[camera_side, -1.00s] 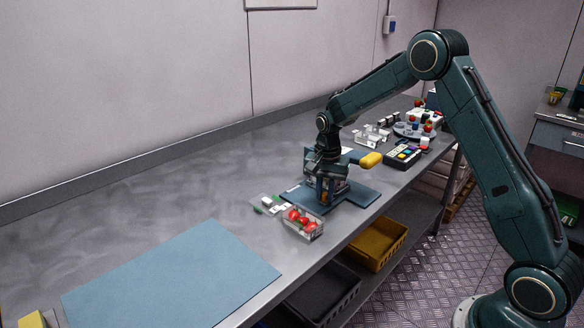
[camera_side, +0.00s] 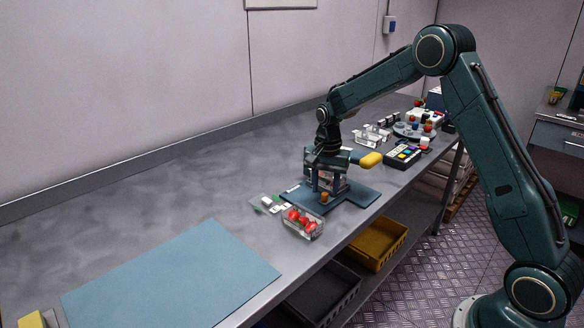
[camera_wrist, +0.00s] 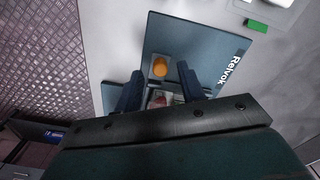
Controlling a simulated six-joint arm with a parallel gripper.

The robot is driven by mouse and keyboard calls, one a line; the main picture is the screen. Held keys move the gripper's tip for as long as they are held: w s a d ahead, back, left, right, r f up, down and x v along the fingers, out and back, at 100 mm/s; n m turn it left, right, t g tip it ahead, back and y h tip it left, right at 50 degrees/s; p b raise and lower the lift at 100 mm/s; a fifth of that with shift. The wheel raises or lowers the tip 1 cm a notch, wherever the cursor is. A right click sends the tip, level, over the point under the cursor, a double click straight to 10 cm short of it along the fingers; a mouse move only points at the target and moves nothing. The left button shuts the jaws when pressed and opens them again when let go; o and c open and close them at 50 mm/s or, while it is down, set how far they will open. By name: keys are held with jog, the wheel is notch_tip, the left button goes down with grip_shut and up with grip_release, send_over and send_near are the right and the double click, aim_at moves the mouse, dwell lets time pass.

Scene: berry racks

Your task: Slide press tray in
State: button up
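The press (camera_side: 309,158) stands on the bench with a blue base and a yellow lever handle (camera_side: 371,160) pointing right. My gripper (camera_side: 326,187) points down over the plate. In the wrist view my gripper (camera_wrist: 159,74) is open, with the knob between its fingertips, apart from both.
A clear punnet of red berries (camera_side: 302,222) sits close in front of the plate. A small clear pack with a green part (camera_side: 267,204) lies to its left. A button box (camera_side: 403,154) stands to the right. A blue mat (camera_side: 170,278) lies front left; bare bench lies behind it.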

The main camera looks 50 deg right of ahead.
notch_tip(320, 180, up, 12)
dwell(0.5)
jog(key=shift+f, duration=0.15)
jog(key=shift+a+f+m+h, duration=0.2)
jog(key=shift+a+m+h, duration=0.55)
jog(key=shift+a+m, duration=0.15)
jog(key=shift+a+f+m+h, duration=0.15)
jog(key=shift+a+m+h, duration=0.7)
jog(key=shift+a, duration=0.2)
jog(key=shift+a+f+m+h, duration=0.2)
jog(key=shift+a+m+h, duration=0.5)
jog(key=shift+a+m, duration=0.2)
jog(key=x, duration=1.4)
jog(key=shift+a, duration=0.1)
grip_shut()
